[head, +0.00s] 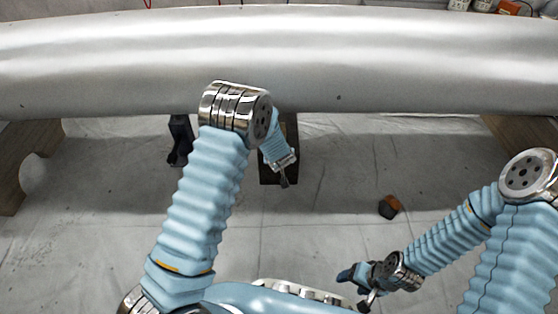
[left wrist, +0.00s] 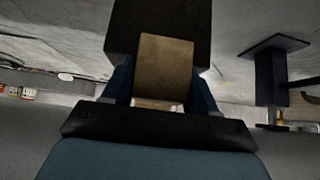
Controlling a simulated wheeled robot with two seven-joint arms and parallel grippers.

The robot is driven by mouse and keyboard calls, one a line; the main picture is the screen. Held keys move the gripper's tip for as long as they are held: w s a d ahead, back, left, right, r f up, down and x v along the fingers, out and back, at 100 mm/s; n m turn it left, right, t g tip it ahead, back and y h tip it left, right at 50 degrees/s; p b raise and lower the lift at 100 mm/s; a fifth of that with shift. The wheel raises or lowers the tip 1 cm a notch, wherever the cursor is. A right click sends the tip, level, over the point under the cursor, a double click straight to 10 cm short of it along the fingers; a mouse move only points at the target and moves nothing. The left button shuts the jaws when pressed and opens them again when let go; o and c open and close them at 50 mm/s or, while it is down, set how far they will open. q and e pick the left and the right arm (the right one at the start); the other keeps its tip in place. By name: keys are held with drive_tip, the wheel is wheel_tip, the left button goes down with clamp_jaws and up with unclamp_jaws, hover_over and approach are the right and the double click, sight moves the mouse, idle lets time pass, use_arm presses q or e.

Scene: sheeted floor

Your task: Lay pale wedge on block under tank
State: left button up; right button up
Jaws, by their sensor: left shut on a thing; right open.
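The tank (head: 300,60) is a long silver cylinder across the back of the head view. A dark block (head: 268,179) stands on the floor beneath its front edge, partly hidden by my left arm. My left gripper (head: 286,181) is at this block. In the left wrist view its fingers (left wrist: 163,88) are shut on the pale wedge (left wrist: 165,68), which looks tan-brown. The dark block (left wrist: 128,27) shows right beyond the wedge. I cannot tell whether wedge and block touch. My right gripper (head: 357,285) is open, low over the floor at front right, apart from the block.
A black stand (head: 180,140) is left of the block, and shows in the left wrist view (left wrist: 272,65). Wooden supports (head: 14,165) hold the tank at both sides. A small dark and orange-brown piece (head: 389,207) lies on the sheeted floor at right. Floor between is clear.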

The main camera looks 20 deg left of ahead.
use_arm(q)
drive_tip(key=w, duration=0.1)
drive_tip(key=w+p, duration=0.1)
drive_tip(key=w, duration=0.1)
drive_tip(key=shift+a+r, duration=0.15)
drive_tip(key=shift+a, duration=0.25)
drive_tip(key=shift+w+a+f+p, duration=0.1)
drive_tip(key=shift+w+a+p, duration=0.05)
drive_tip(key=shift+w+p, duration=0.35)
drive_tip(key=shift+w+a+f+p, duration=0.15)
drive_tip(key=shift+w+p, duration=0.1)
drive_tip(key=shift+w, duration=0.3)
drive_tip(key=o, duration=1.2)
drive_tip(key=shift+s+r, duration=0.1)
